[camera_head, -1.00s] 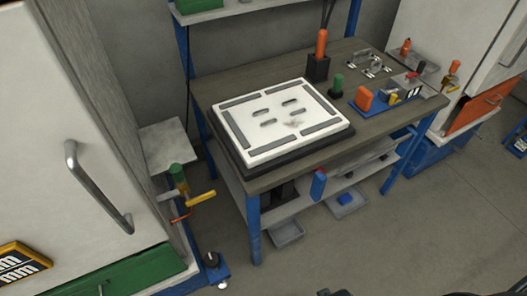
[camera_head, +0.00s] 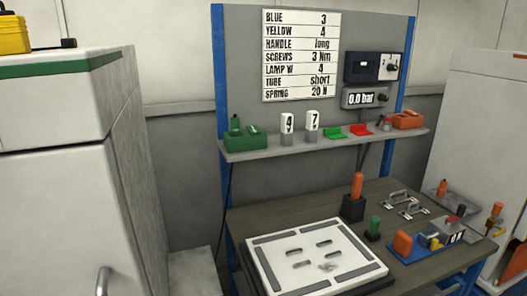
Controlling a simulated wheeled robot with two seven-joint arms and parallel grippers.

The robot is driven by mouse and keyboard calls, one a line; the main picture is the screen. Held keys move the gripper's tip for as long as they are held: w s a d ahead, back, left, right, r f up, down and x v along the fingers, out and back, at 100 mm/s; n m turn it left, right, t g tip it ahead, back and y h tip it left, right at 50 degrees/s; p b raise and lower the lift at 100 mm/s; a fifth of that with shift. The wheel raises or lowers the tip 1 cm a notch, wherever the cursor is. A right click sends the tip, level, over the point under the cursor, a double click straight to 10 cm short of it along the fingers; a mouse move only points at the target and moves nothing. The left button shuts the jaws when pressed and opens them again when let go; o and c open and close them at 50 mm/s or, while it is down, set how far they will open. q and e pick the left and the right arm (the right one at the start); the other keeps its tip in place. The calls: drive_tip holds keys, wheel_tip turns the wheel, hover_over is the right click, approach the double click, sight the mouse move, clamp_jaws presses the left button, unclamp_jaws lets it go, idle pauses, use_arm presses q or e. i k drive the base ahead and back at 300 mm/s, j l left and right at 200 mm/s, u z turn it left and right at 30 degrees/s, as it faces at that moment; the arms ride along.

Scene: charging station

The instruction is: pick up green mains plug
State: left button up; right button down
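No thing in view is clearly a mains plug. On the left end of the wall shelf stands a small green upright piece (camera_head: 235,124), with a green block (camera_head: 246,139) in front of it and to its right. Either may belong to the plug, but they are too small to tell. A green-handled piece (camera_head: 374,226) with a dark base stands on the workbench, right of the white plate. Neither of my grippers shows in the head view.
The shelf (camera_head: 310,147) also holds white number blocks, green and red pieces and an orange block (camera_head: 407,120). The workbench (camera_head: 290,222) carries a white slotted plate (camera_head: 310,252) and an orange handle (camera_head: 357,186) in a holder. White cabinets (camera_head: 60,200) stand at both sides.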

sight(235, 131)
drive_tip(key=i+l+u, duration=0.15)
drive_tip(key=l, duration=0.35)
drive_tip(key=i+l+u, duration=0.15)
drive_tip(key=l, duration=0.35)
drive_tip(key=i+l+u, duration=0.15)
drive_tip(key=l, duration=0.35)
drive_tip(key=l+u, duration=0.15)
drive_tip(key=l, duration=0.4)
